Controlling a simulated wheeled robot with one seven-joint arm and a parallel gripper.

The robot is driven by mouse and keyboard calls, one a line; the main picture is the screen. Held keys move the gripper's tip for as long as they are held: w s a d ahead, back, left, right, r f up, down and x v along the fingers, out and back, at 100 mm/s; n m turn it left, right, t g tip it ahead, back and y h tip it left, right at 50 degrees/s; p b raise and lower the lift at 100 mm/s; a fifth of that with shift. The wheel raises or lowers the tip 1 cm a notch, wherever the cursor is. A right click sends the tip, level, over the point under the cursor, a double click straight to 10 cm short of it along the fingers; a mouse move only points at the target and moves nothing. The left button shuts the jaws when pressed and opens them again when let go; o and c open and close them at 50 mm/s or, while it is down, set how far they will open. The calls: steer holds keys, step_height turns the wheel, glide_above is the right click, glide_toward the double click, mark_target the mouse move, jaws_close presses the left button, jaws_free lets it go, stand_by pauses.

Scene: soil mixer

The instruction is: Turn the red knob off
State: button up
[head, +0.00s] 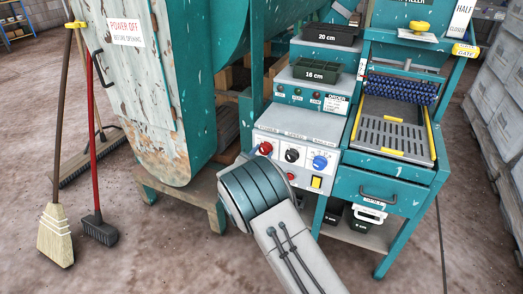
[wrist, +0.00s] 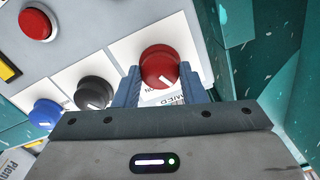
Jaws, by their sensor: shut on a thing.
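The red knob (head: 265,148) sits at the left end of the control panel (head: 300,125), under the word POWER. In the wrist view the red knob (wrist: 160,67) is round, with a white pointer mark on its lower face. My gripper (wrist: 160,85) has one finger on each side of the knob and is shut on it. A white label below the knob is partly covered by the gripper. In the head view my arm reaches up from the bottom to the panel, and the fingers are hidden behind its rounded link.
A black knob (head: 292,155), a blue knob (head: 320,162), a red button (head: 291,176) and a yellow switch (head: 316,182) share the panel. The floor in front is open.

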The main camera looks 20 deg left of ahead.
steer(key=shift+n+p, duration=0.85)
steer(key=shift+n, duration=1.05)
steer(key=o, duration=1)
steer(key=s+a+p, duration=0.1)
steer(key=s+p, duration=0.1)
steer(key=s, duration=1.2)
steer(key=shift+w, duration=0.1)
